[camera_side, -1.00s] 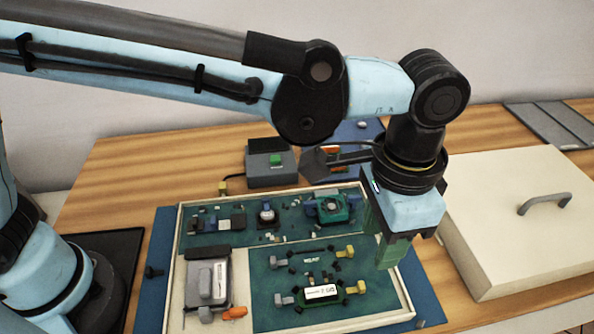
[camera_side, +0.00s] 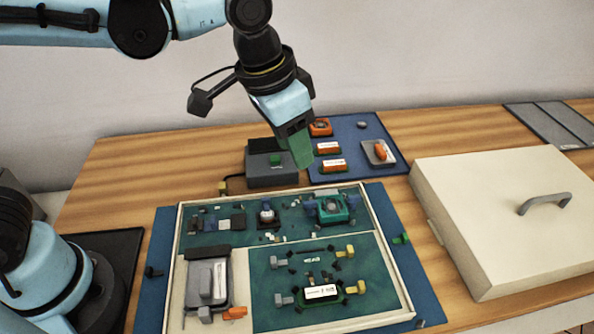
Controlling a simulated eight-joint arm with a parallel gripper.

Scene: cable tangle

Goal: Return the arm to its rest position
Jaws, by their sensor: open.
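The gap between the fingers is hard to make out from this side. My light blue arm reaches in from the upper left, with its wrist raised well above the table.
A framed board (camera_side: 372,328) with green panels and small parts lies in front on a blue mat. A blue mat (camera_side: 350,132) behind carries orange parts. A large cream lid (camera_side: 500,215) with a grey handle lies at right. Wooden table (camera_side: 440,125) is bare between.

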